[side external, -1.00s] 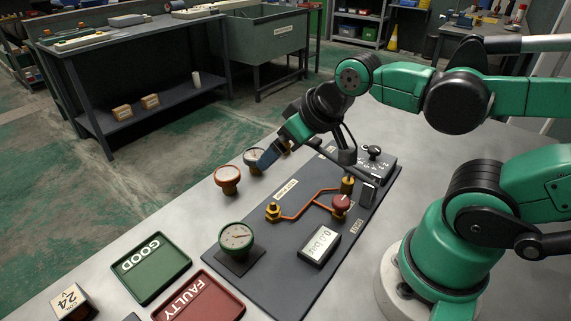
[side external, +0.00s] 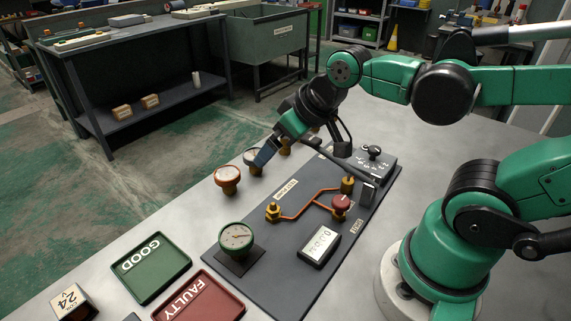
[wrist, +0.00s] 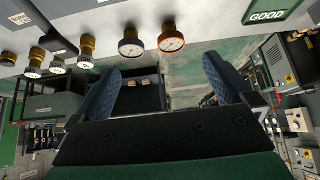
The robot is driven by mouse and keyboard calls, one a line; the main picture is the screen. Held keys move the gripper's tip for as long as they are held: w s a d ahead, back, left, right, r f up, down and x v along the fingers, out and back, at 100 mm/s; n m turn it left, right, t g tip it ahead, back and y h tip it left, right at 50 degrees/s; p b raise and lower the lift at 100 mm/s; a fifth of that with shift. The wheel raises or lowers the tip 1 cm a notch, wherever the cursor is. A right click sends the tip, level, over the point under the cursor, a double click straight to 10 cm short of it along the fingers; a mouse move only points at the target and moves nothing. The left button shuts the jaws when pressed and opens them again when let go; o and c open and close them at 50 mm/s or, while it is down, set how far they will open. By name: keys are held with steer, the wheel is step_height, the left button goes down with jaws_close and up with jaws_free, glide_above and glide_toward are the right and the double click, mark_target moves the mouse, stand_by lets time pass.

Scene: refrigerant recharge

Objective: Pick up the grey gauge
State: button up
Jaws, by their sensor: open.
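A pale-rimmed gauge on a brass stem, apparently the grey gauge (side external: 251,158), stands on the bench in the side external view, partly hidden by my fingers. My gripper (side external: 264,153) is beside or just above it, with blue fingers tilted down to the left. In the wrist view my gripper (wrist: 163,66) has its two fingers wide apart, with nothing between them. I cannot tell from the side external view whether a finger touches the gauge.
An orange-rimmed gauge (side external: 228,176) stands close to the left. A green-rimmed gauge (side external: 236,236) sits on the dark panel (side external: 275,275), with orange pipework (side external: 300,205) and a display (side external: 319,245). The GOOD tray (side external: 180,285) and FAULTY tray (side external: 235,307) are in front.

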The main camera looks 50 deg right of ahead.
steer(key=n+g, duration=0.2)
glide_toward(254, 153)
steer(key=s+a, duration=0.2)
steer(key=a, duration=0.1)
steer(key=shift+n+y, duration=0.5)
steer(key=shift+y, duration=0.1)
steer(key=w+d+f, duration=0.2)
steer(key=f, duration=0.1)
steer(key=w+d+f, duration=0.1)
steer(key=shift+w+d+f, duration=0.1)
steer(key=shift+w+f, duration=0.2)
steer(key=shift+w, duration=0.05)
steer(key=shift+w+d+f+g, duration=0.2)
steer(key=shift+f+g, duration=0.1)
steer(key=shift+f, duration=0.2)
steer(key=shift+x, duration=2.55)
steer(key=shift+a, duration=0.1)
steer(key=shift+c, duration=0.2)
steer(key=c, duration=1.2)
steer(key=shift+r, duration=0.15)
